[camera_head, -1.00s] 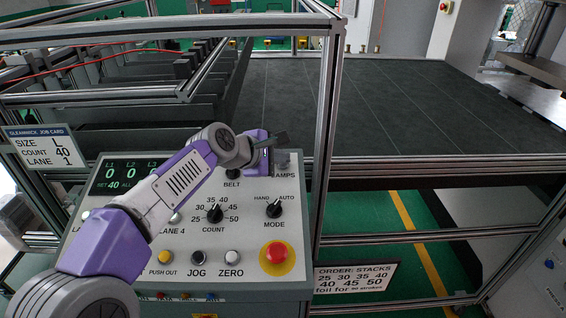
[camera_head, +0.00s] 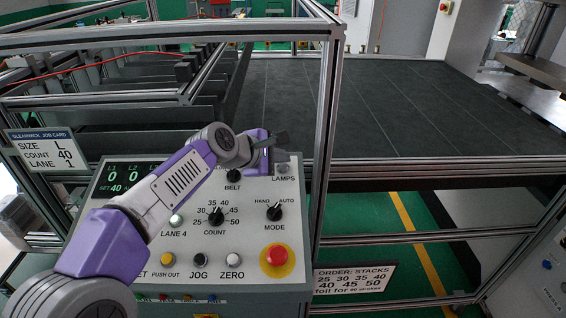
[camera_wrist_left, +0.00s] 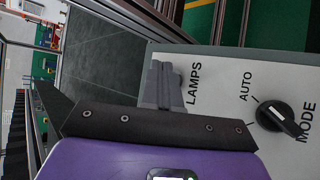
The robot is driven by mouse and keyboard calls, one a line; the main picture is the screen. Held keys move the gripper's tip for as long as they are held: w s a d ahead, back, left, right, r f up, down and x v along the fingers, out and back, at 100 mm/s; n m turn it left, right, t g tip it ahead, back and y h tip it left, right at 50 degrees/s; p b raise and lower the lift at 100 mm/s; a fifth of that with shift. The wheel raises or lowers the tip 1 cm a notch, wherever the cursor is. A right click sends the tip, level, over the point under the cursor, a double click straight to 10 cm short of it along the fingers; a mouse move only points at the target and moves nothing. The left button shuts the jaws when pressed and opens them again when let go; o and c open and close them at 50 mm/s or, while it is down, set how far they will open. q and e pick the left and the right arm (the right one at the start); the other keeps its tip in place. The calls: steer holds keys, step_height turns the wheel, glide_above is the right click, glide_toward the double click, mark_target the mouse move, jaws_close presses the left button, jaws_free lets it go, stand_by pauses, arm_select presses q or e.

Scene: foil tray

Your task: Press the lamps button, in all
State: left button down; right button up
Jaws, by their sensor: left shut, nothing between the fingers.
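The LAMPS label (camera_head: 284,179) is on the upper right of the sloped control panel (camera_head: 250,260). A small grey shape just above the label, apparently the lamps button (camera_head: 283,168), shows partly below my left gripper (camera_head: 280,140). My left gripper is shut and empty, over the panel's top right corner. In the left wrist view its grey closed fingers (camera_wrist_left: 165,85) lie beside the LAMPS label (camera_wrist_left: 194,84) and hide most of the button. I cannot tell whether the fingers touch the button. My right gripper is not in view.
Close by are the BELT knob (camera_head: 233,175), the MODE knob (camera_head: 274,212) and the COUNT knob (camera_head: 215,216). A red emergency button (camera_head: 276,255) is lower right. A metal frame post (camera_head: 326,130) stands just right of the gripper. A dark belt table (camera_head: 410,110) lies behind.

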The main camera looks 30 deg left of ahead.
arm_select(q)
steer(key=r+p, duration=0.2)
steer(key=r, duration=0.1)
steer(key=s+r+p, duration=0.1)
steer(key=p, duration=0.1)
steer(key=shift+s+d+r, duration=0.1)
steer(key=shift+d+r, duration=0.25)
stand_by(0.8)
